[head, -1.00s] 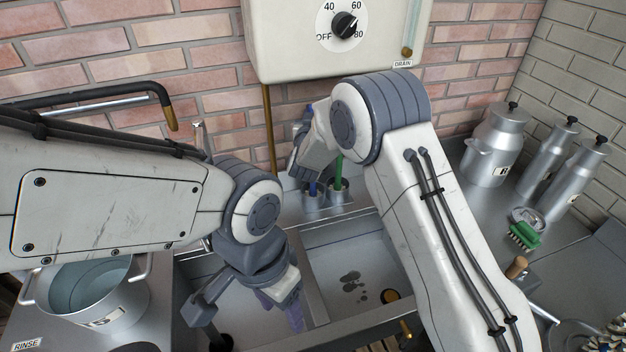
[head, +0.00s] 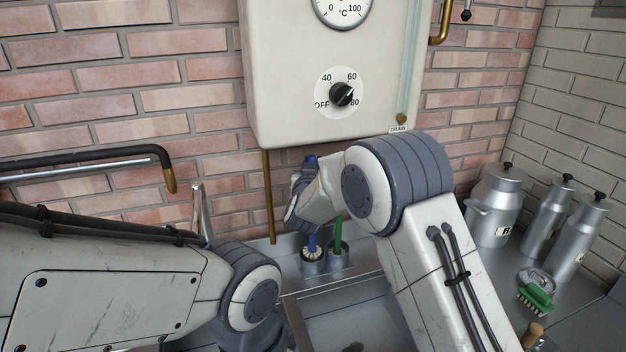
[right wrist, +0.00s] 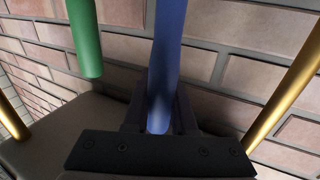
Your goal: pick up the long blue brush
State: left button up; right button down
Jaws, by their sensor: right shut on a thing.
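The long blue brush (head: 312,243) stands upright in the head view, its pale bristles just at the mouth of the left metal cup (head: 313,266). My right gripper (head: 300,203) is shut on its handle, and the handle's blue top shows above the gripper. In the right wrist view the blue handle (right wrist: 168,60) runs down between the dark fingers (right wrist: 158,118). My left arm reaches in at the lower left of the head view; its gripper is below the picture's edge.
A green-handled brush (head: 338,233) stands in the right cup (head: 338,258), close beside the blue one. A white control box (head: 330,110) hangs above on the brick wall.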

jog(key=s+d+r+b, duration=0.1)
jog(key=s+d+b, duration=0.2)
jog(key=s, duration=0.6)
jog(key=s+d+r+b, duration=0.2)
jog(key=s+d+b, duration=0.1)
jog(key=s, duration=0.6)
jog(key=shift+s+r, duration=0.15)
jog(key=shift+s, duration=0.2)
dwell(0.9)
